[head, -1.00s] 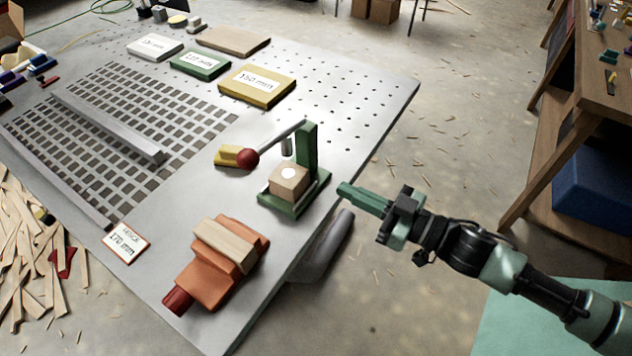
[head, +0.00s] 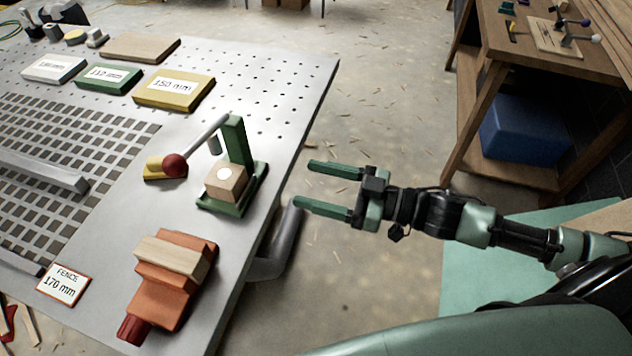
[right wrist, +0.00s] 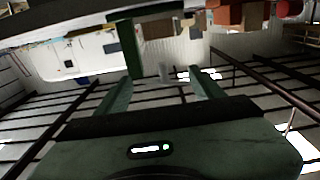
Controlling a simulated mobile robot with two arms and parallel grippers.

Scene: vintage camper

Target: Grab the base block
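A small wooden block (head: 226,181) with a pale round spot sits on the base of the green press stand (head: 240,150) near the table's right edge. A second, longer wooden block (head: 172,256) is in the orange vise (head: 168,292) nearer to me. I cannot tell from the looks which one is the base block. My right gripper (head: 303,184) is open and empty, off the table's edge to the right of the press, its fingers pointing left toward it. In the right wrist view the open fingers (right wrist: 162,88) have nothing between them. My left gripper is not in view.
The press lever ends in a red ball (head: 174,166) above the metal table. Yellow (head: 174,90), green (head: 108,78) and white labelled blocks lie farther back. A wooden workbench (head: 490,80) with a blue bin (head: 525,128) stands at right. The floor between is open.

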